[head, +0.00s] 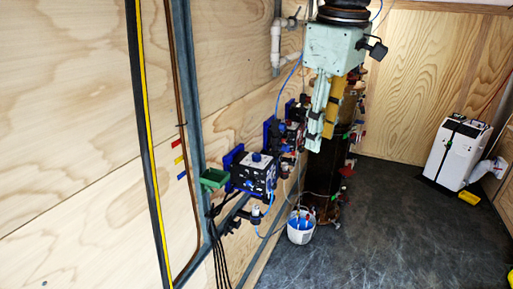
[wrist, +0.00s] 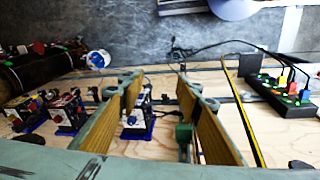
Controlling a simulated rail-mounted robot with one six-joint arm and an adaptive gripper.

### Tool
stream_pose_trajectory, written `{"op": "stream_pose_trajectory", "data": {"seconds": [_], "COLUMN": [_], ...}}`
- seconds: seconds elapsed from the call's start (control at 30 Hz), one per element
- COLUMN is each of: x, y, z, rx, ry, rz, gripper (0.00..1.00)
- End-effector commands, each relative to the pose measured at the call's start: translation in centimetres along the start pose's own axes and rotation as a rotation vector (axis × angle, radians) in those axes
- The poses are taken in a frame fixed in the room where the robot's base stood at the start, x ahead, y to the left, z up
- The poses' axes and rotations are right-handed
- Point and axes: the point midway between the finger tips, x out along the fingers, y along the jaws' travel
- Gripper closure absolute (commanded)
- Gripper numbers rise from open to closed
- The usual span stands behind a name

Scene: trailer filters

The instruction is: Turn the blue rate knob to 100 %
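Several dosing pumps on blue brackets line the left wall. The nearest pump (head: 252,176) has a blue knob (head: 256,157) on top; which knob sets the rate cannot be read. A second pump (head: 289,135) sits behind it. My gripper (head: 322,135) hangs right of the pumps, apart from them. In the wrist view my gripper (wrist: 157,80) is open and empty, its two yellow-padded fingers spread wide. One pump (wrist: 137,121) shows between the fingers, farther off. Knob settings are too small to read.
A white bucket (head: 300,230) stands on the floor below the pumps. Tubes and cables hang along the wall. A white machine (head: 455,152) stands far right. The dark floor between is largely clear.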

Motion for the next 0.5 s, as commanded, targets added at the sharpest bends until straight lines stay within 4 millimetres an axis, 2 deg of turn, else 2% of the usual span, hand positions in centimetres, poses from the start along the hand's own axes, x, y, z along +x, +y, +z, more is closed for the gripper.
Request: {"op": "stream_pose_trajectory", "data": {"seconds": [0.1, 0.5], "x": [0.0, 1.2], "y": [1.3, 4.8], "z": [-2.4, -9.6], "rx": [-0.067, -0.293], "ry": [-0.008, -0.031], "rz": [-0.011, -0.050], "gripper": [0.68, 0.68]}}
